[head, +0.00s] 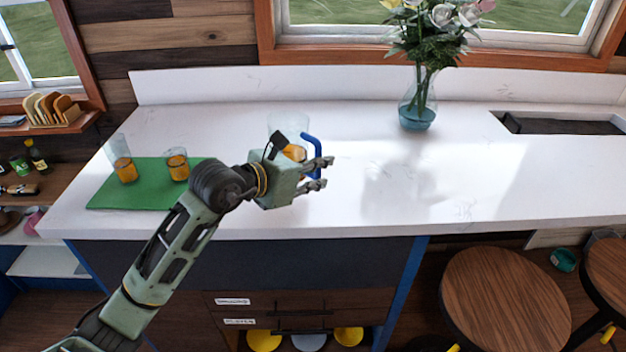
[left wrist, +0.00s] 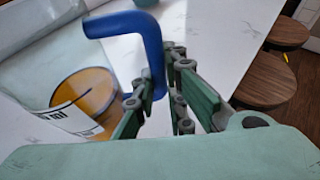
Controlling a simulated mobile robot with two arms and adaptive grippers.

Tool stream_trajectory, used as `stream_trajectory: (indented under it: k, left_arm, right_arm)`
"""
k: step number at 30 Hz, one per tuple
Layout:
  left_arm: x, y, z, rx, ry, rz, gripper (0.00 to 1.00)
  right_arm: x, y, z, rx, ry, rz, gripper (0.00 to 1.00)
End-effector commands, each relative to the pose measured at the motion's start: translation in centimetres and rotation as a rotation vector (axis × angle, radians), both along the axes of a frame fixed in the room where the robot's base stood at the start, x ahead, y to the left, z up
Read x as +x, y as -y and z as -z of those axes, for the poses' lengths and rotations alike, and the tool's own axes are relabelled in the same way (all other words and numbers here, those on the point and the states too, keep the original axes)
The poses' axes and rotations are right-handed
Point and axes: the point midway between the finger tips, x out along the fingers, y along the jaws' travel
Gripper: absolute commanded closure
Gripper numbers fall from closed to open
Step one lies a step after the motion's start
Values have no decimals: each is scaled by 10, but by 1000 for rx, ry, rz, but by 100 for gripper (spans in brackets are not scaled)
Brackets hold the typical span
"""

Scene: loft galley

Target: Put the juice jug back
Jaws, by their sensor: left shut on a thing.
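The juice jug (head: 288,122) is clear, with orange juice low inside and a blue handle (head: 312,142). It shows over the white counter, partly hidden behind my left gripper (head: 325,174). In the left wrist view the jug (left wrist: 85,95) has a white label with dark print, and its blue handle (left wrist: 152,50) runs down between the fingers. My left gripper (left wrist: 160,108) is shut on that handle. I cannot tell whether the jug's base touches the counter. My right gripper is not in view.
A green mat (head: 145,195) at the counter's left holds two glasses of juice (head: 122,160) (head: 177,165). A flower vase (head: 417,105) stands at the back, left of a sink (head: 560,124). The counter's (head: 440,195) right front is clear. Stools (head: 505,300) stand in front.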

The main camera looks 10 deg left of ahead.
Motion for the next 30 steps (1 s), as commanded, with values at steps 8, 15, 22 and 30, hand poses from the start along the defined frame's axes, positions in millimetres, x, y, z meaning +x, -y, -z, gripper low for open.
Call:
stream_trajectory:
  k: [8, 15, 22, 30]
  left_arm:
    - [4, -7, 19, -1, 0, 0, 100]
    - [5, -7, 42, 0, 7, 0, 100]
    - [5, -7, 43, 0, 8, 1, 100]
    - [4, -7, 48, 0, 1, 0, 75]
  right_arm:
    - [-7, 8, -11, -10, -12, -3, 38]
    - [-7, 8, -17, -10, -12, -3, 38]
    - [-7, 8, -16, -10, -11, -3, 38]
    - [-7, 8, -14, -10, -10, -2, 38]
